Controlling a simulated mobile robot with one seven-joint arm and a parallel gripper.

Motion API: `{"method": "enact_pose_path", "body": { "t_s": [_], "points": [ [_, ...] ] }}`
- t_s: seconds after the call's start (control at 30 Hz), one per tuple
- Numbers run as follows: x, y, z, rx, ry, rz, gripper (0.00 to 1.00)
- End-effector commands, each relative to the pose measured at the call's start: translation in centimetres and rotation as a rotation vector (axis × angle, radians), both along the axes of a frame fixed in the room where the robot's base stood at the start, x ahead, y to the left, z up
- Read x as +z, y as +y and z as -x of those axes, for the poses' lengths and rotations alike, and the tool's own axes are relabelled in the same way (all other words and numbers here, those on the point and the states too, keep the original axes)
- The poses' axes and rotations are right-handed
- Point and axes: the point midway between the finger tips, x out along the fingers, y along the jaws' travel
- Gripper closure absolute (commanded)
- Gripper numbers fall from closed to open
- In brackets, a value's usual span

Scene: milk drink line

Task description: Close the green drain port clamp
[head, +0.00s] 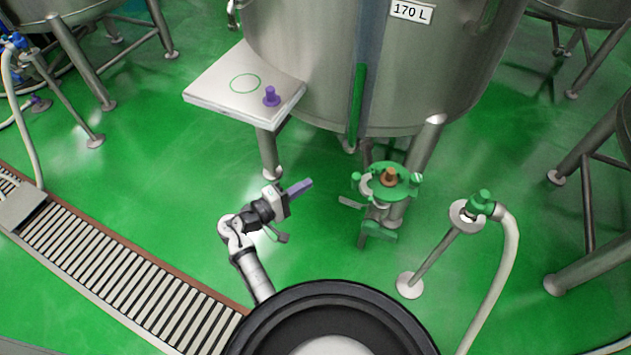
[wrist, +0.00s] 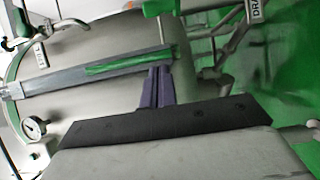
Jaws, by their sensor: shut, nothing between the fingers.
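The green drain port clamp (head: 404,189) sits on a port low at the front of the steel tank, with a brown-orange piece (head: 390,176) in its middle. I cannot tell from here whether the clamp is open or closed. My gripper (head: 308,185) is left of the port and apart from it, its purple fingers shut and empty. In the wrist view the shut fingers (wrist: 155,88) show in front of the tank wall.
A small shelf (head: 215,93) on the tank's left bears a purple piece (head: 271,96) and a green ring mark. Right of the port, a stand holds a green fitting (head: 480,202) with a white hose (head: 500,275). A floor grate (head: 125,280) runs at lower left. Green floor between is clear.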

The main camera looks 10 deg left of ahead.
Motion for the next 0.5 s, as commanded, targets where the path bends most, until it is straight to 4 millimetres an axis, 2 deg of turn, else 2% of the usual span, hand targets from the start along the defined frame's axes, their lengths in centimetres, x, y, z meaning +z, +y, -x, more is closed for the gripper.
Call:
{"method": "enact_pose_path", "body": {
  "t_s": [0.4, 0.43, 0.5],
  "points": [
    [0.4, -6.1, -6.1, 0.000, -0.001, -0.005, 1.00],
    [0.3, -6.5, -6.4, 0.000, 0.001, -0.005, 1.00],
    [0.4, -7.5, -5.4, 0.003, 0.003, -0.001, 1.00]
  ]
}}
